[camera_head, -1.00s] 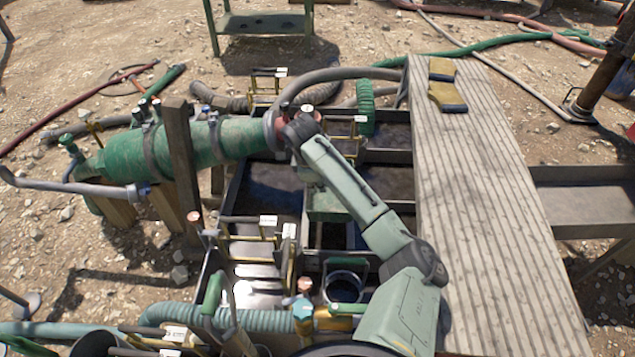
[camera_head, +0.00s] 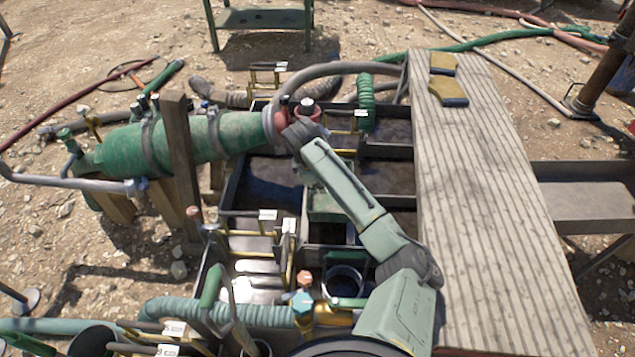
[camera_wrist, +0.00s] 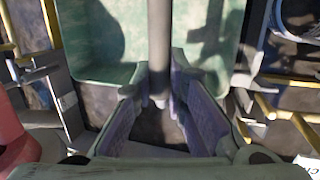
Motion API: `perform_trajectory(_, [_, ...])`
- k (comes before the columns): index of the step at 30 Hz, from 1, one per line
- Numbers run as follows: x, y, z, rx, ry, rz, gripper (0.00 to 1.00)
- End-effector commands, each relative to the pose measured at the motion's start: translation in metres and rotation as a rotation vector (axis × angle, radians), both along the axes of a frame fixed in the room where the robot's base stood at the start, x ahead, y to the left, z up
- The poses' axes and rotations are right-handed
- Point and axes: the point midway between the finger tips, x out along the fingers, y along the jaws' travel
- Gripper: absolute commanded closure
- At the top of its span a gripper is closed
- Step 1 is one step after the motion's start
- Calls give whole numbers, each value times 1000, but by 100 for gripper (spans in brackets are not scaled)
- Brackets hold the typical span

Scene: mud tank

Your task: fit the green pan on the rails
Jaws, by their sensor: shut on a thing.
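The green pan (camera_head: 328,205) hangs below my forearm over the dark tank compartments, partly hidden by my arm. In the wrist view the pan (camera_wrist: 100,55) fills the top, with a grey rod-like handle (camera_wrist: 159,40) running down its middle. My gripper (camera_wrist: 160,92) has its two purple-grey pads closed in on this handle. In the head view the gripper is hidden behind my arm. Yellow rails show at the upper left (camera_wrist: 52,22) and right (camera_wrist: 285,115) of the wrist view. I cannot tell whether the pan touches any rail.
A plank walkway (camera_head: 480,180) with yellow gloves (camera_head: 447,90) lies right of the tank.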

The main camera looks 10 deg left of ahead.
Motion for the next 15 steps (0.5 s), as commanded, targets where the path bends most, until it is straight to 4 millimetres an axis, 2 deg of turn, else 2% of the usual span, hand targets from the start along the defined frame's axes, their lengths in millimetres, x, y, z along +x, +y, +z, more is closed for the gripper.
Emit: perform_trajectory(15, [1,0,-6,1,-2,-1,100])
